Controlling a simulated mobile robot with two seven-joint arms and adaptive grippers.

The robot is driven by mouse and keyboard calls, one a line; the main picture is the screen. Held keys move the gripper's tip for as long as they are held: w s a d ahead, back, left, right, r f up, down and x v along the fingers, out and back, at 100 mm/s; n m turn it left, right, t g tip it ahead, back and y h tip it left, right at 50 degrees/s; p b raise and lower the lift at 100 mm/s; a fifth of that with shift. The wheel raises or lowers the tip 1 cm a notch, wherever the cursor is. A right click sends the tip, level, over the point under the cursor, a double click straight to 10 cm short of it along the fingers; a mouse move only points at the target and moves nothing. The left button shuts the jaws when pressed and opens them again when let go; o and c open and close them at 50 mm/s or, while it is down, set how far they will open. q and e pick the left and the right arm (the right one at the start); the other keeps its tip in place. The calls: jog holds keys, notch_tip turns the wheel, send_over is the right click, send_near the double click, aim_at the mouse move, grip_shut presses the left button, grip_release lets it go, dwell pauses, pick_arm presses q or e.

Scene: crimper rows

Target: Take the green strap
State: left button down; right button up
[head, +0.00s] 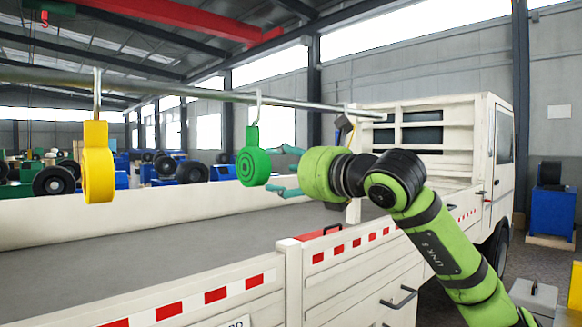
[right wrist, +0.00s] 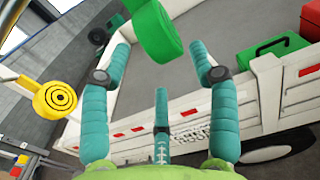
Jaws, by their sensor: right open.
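The green strap (head: 253,166) is a rolled disc with a short tab, hanging from a hook on the overhead rail in the head view. In the right wrist view the green strap (right wrist: 157,32) shows at the top, between and beyond the fingertips. My right gripper (head: 280,171) has teal fingers spread open just right of the strap. In the right wrist view its fingers (right wrist: 160,58) are apart with nothing held between them. I cannot tell whether any finger touches the strap. My left gripper is not in view.
A yellow strap (head: 98,172) hangs left on the same rail (head: 200,92). A dark strap (head: 345,127) hangs right, partly hidden by my arm. The white truck bed (head: 140,240) lies below. A green box (right wrist: 268,62) and a red box (right wrist: 311,20) sit in it.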

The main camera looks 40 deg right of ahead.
aim_at(259, 149)
jog(key=w+p, duration=0.1)
jog(key=w, duration=0.3)
jog(key=w+p, duration=0.1)
jog(key=w, duration=0.2)
jog(key=shift+a+p, duration=0.3)
jog(key=shift+p, duration=0.05)
jog(key=shift+w, duration=0.8)
jog(key=c, duration=1.1)
jog(key=shift+r, duration=0.1)
jog(key=shift+c, duration=0.2)
jog(key=shift+r+p, duration=0.1)
jog(key=shift+p, duration=0.2)
jog(key=shift+r+p, duration=1)
jog(key=shift+r, duration=0.6)
